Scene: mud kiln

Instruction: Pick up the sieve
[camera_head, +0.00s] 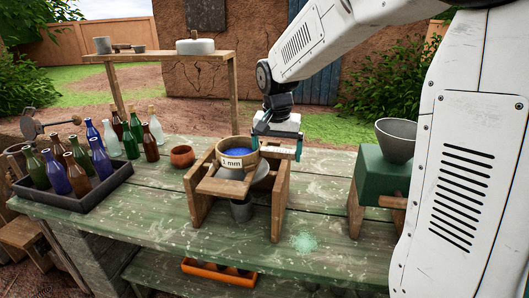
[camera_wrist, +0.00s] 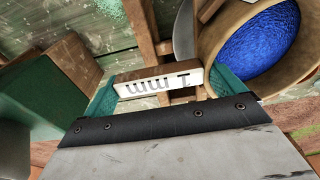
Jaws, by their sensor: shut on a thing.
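The sieve (camera_head: 237,161) is a round wooden ring with a "1 mm" label and blue material inside. It is at the wooden stand (camera_head: 197,200) on the table. In the wrist view its wooden ring (camera_wrist: 292,108) and the blue contents (camera_wrist: 255,42) show at the right. My gripper (camera_head: 277,149) is at the right side of the ring. Whether the ring still touches the stand cannot be told.
A black tray of bottles (camera_head: 78,203) and a brown bowl (camera_head: 182,156) are at the left. A green block (camera_head: 374,180) with a grey funnel (camera_head: 396,138) stands at the right. The front table boards are mostly clear.

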